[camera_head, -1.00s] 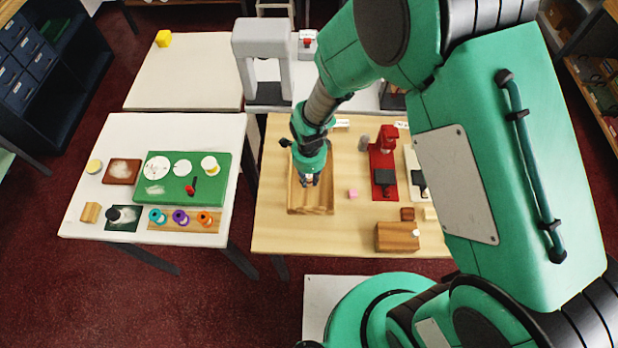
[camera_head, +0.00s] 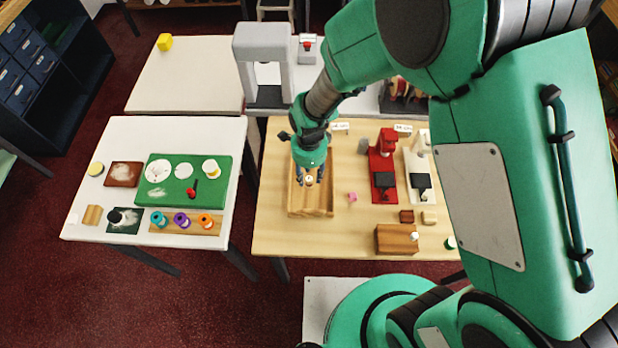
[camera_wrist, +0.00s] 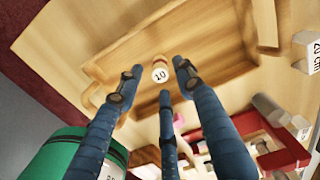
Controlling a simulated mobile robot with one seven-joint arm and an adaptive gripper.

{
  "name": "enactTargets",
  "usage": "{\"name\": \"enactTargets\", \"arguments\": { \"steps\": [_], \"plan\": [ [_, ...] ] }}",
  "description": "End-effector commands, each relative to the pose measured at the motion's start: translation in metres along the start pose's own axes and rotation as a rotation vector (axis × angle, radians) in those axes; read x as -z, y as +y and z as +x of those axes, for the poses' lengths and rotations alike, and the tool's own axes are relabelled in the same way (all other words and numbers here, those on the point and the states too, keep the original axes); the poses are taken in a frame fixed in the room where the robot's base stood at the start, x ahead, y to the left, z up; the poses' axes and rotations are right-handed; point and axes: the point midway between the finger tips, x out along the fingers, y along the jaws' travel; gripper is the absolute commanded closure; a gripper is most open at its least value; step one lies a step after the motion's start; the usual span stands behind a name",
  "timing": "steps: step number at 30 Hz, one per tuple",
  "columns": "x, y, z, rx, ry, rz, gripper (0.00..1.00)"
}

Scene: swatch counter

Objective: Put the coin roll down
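The coin roll (camera_wrist: 160,72) shows a white round end marked "10" and a brownish side. In the wrist view it stands between the spread fingertips, over the floor of a shallow wooden tray (camera_wrist: 97,68). In the head view the coin roll (camera_head: 309,180) shows small and pale inside the tray (camera_head: 291,200). My gripper (camera_head: 309,175) is low over the tray with its blue fingers apart. In the wrist view my gripper (camera_wrist: 155,80) is open around the roll, with gaps visible beside it. The roll's lower end is hard to see.
Right of the tray are a pink cube (camera_head: 352,196), a red stand (camera_head: 384,165), a pale stand (camera_head: 420,165) and a wooden block (camera_head: 397,238). A white table (camera_head: 85,222) with a green mat (camera_head: 218,193) stands left, across a gap. A grey arch (camera_head: 263,48) stands behind.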

Motion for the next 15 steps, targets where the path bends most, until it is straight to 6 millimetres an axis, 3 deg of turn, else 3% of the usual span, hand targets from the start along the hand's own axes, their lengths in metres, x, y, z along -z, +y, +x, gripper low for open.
{"name": "enactTargets", "arguments": {
  "steps": [7, 15],
  "plan": [
    [0.0, -0.001, -0.044, 0.003, -0.001, 0.0, 0.63],
    [0.0, 0.0, -0.07, 0.001, 0.0, 0.0, 0.63]
  ]
}}
